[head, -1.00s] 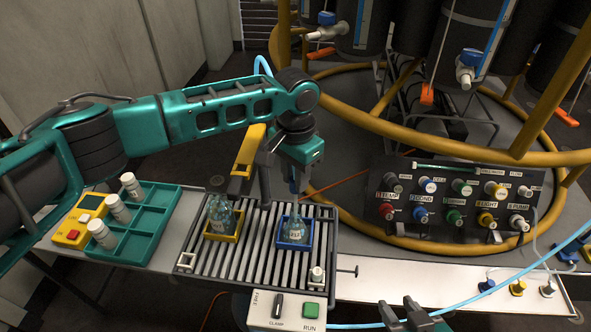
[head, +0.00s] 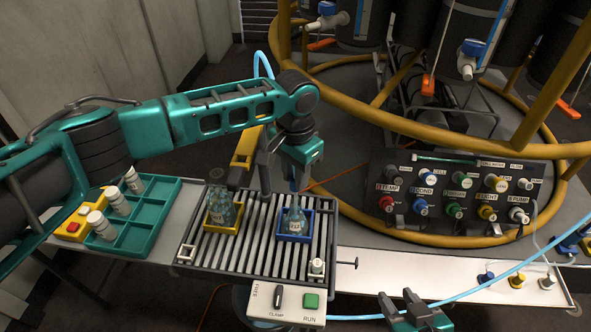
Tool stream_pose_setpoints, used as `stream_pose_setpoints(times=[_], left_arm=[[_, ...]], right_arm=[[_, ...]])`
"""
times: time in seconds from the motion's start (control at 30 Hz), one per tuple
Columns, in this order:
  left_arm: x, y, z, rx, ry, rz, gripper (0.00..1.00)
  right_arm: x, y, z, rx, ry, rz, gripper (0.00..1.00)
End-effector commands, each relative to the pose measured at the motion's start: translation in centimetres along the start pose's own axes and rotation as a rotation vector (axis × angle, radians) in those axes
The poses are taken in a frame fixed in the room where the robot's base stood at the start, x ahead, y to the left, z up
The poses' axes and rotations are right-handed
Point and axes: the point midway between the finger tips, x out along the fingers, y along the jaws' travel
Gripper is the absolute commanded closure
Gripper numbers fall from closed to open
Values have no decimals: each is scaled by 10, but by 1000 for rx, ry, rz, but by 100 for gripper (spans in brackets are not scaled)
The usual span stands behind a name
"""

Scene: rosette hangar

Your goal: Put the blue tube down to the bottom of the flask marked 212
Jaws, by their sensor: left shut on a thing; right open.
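My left gripper (head: 299,178) is shut on the blue tube (head: 294,186), above a flask (head: 295,222) in a blue holder on the roller rack. The tube points down at this flask's neck; I cannot tell whether its end is inside. A second flask (head: 222,210) stands in a yellow holder to the left. Both flasks carry labels too small to read, so I cannot tell which is 212. A loop of the blue tube (head: 262,62) shows behind the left arm. My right gripper (head: 408,300) is open and empty at the bottom edge.
A green rack (head: 138,238) with white-capped vials stands left of the roller rack (head: 255,245). A control box (head: 286,303) is in front. A black panel with coloured knobs (head: 450,192) and yellow rails (head: 400,137) lie to the right. Another blue hose (head: 480,285) crosses the white bench.

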Motion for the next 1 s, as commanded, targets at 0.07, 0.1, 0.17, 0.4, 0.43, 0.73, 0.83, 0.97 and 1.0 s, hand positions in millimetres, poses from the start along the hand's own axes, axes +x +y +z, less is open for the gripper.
stream_pose_setpoints(times=[0.07, 0.1, 0.17, 0.4, 0.43, 0.73, 0.83, 0.97, 1.0], left_arm=[[4, 0, 0, 0, 0, 1, 97], [6, 0, 0, -1, 0, 1, 97], [8, 0, 0, -1, -1, 1, 97], [18, 0, 0, -1, -1, 0, 97], [19, 0, 0, -1, -1, 0, 97], [28, 0, 0, -1, -1, 1, 97], [27, 0, 0, -1, -1, 0, 97], [27, 0, 0, -1, -1, 0, 97], [27, 0, 0, -1, -1, 0, 97]], right_arm=[[1, 0, 1, 0, 0, 0, 57], [1, 0, 1, -1, 0, 0, 57], [1, 0, 2, -1, -1, 0, 57], [2, 0, 4, -2, -1, 0, 57], [3, 0, 5, -2, -1, 0, 57], [4, 0, 6, -3, -1, -1, 57], [4, 0, 6, -3, -1, -1, 57], [4, 0, 6, -3, -1, -1, 57], [4, 0, 6, -3, -1, -1, 57]])
